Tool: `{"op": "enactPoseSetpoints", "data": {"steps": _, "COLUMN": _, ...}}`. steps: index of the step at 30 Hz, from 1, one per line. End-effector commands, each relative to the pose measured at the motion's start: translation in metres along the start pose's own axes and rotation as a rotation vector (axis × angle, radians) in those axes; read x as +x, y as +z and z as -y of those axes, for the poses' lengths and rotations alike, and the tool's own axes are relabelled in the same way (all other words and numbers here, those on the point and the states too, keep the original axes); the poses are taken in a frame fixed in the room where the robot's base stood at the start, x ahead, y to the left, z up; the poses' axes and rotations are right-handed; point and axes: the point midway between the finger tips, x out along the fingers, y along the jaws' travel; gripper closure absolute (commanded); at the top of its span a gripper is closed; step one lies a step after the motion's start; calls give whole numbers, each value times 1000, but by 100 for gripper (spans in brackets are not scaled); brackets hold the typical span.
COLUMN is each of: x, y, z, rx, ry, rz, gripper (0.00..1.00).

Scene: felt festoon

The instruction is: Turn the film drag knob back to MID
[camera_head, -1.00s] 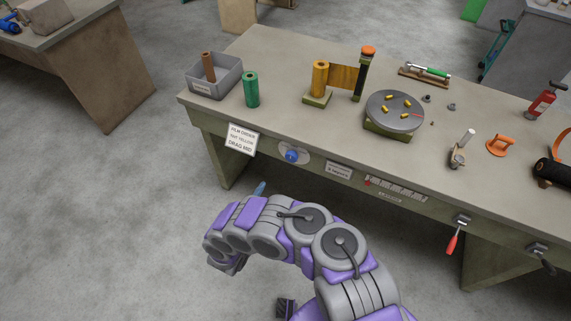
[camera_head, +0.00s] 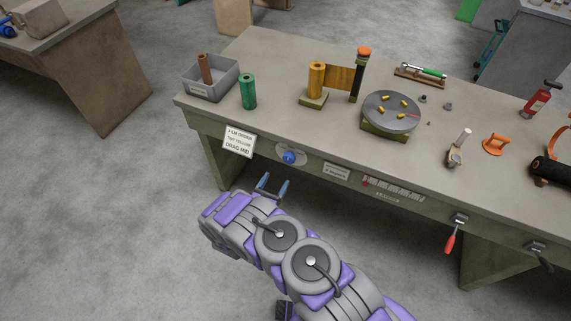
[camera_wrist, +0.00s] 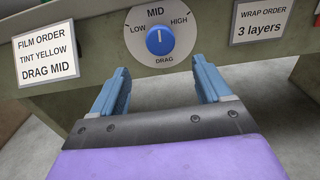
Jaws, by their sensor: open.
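The film drag knob (camera_head: 289,157) is a blue knob on a round pale dial on the front face of the workbench. In the wrist view the knob (camera_wrist: 160,41) sits on a dial (camera_wrist: 137,50) marked LOW, MID, HIGH and DRAG. Its white pointer line stands nearly upright, toward MID. My gripper (camera_head: 274,183) is open and empty, with blue fingers below and in front of the knob. In the wrist view my gripper (camera_wrist: 161,85) has its fingers spread on either side below the dial, apart from the knob.
A sign (camera_wrist: 47,54) reads FILM ORDER, TINT YELLOW, DRAG MID. A wrap order sign (camera_wrist: 262,20) reads 3 layers. The benchtop (camera_head: 290,60) holds a yellow film roll (camera_head: 316,80), green roll (camera_head: 248,91), grey bin (camera_head: 223,85) and turntable (camera_head: 391,113). A red-handled lever (camera_head: 450,241) hangs at right.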

Motion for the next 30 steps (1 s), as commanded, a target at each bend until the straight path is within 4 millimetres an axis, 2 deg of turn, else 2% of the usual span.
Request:
{"op": "enactPoseSetpoints", "data": {"steps": 9, "x": 63, "y": 0, "z": 0, "rx": 5, "ry": -4, "rz": 4, "gripper": 23}}
{"op": "enactPoseSetpoints", "data": {"steps": 15, "x": 90, "y": 0, "z": 0, "rx": 3, "ry": -1, "rz": 4, "gripper": 23}}
{"op": "enactPoseSetpoints", "data": {"steps": 21, "x": 102, "y": 1, "z": 0, "rx": 1, "ry": 0, "rz": 2, "gripper": 23}}
{"op": "enactPoseSetpoints", "data": {"steps": 29, "x": 102, "y": 1, "z": -1, "rx": 1, "ry": 1, "rz": 3, "gripper": 23}}
{"op": "enactPoseSetpoints", "data": {"steps": 30, "x": 102, "y": 1, "z": -1, "rx": 1, "ry": 1, "rz": 3, "gripper": 26}}
